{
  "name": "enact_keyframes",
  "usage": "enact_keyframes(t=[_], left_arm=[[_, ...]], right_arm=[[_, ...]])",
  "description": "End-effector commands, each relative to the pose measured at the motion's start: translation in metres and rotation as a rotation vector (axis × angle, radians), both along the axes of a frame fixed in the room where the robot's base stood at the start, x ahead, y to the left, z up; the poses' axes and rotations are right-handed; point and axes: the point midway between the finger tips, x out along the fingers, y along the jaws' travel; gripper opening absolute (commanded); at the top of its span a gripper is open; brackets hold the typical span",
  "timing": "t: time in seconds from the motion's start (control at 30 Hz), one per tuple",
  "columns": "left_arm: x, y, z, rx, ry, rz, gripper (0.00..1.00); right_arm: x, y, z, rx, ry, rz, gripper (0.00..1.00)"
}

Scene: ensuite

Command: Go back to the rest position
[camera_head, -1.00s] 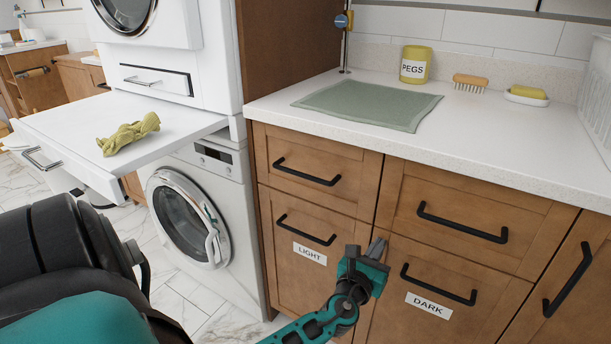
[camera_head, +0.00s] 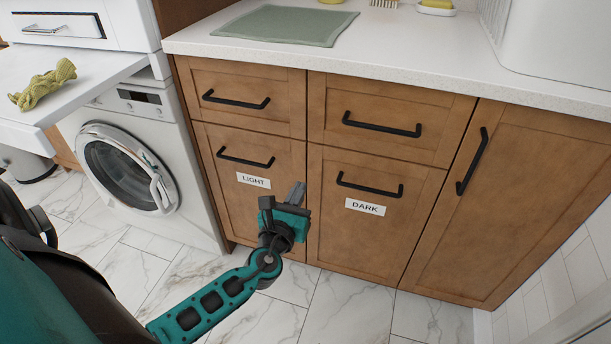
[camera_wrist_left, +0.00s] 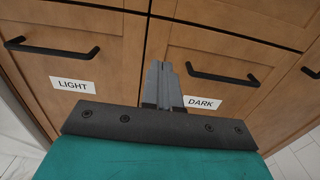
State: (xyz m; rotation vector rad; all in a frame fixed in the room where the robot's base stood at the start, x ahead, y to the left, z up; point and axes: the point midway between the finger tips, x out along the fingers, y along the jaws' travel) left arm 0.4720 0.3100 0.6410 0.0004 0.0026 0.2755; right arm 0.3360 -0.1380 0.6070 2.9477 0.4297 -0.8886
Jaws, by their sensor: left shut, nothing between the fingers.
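My left gripper (camera_head: 297,194) is in front of the lower cabinet fronts, near the seam between the drawer labelled LIGHT (camera_head: 215,200) and the drawer labelled DARK (camera_head: 335,228). Its fingers are shut with nothing between them. In the left wrist view the closed fingers (camera_wrist_left: 161,84) point toward the cabinet, between the LIGHT label (camera_wrist_left: 73,85) and the DARK label (camera_wrist_left: 202,103). Both drawers are closed, and the gripper holds neither handle. My right gripper is not in view.
A white counter (camera_head: 420,55) tops the cabinets and bears a green mat (camera_head: 287,25). A washing machine (camera_head: 135,165) with its door shut stands left. A yellow-green cloth (camera_head: 45,85) lies on a white pull-out shelf (camera_head: 95,75). Marble floor (camera_head: 345,305) is clear in front of the cabinets.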

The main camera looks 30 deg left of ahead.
Motion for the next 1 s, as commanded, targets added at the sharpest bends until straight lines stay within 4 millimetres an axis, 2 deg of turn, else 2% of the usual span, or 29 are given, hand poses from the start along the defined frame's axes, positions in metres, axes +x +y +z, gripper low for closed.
enact_keyframes(t=[0.1,0.2,0.57,0.67,0.77,1.0], left_arm=[[-0.017,-0.005,0.0,0.003,0.002,-0.002,0.0],[-0.026,-0.007,0.0,0.001,0.001,-0.001,0.0],[-0.032,-0.01,-0.001,-0.041,-0.001,0.003,0.0],[-0.038,-0.012,-0.007,-0.201,-0.004,0.02,0.0],[-0.047,-0.019,-0.017,-0.488,-0.01,0.055,0.0],[-0.077,-0.052,-0.043,-1.335,-0.026,0.214,0.0]], right_arm=[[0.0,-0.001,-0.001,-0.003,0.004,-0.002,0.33],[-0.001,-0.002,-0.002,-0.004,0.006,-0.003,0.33],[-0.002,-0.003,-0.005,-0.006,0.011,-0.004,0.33],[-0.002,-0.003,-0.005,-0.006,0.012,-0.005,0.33],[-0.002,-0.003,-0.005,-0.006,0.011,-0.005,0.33],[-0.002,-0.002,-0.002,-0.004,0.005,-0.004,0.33]])
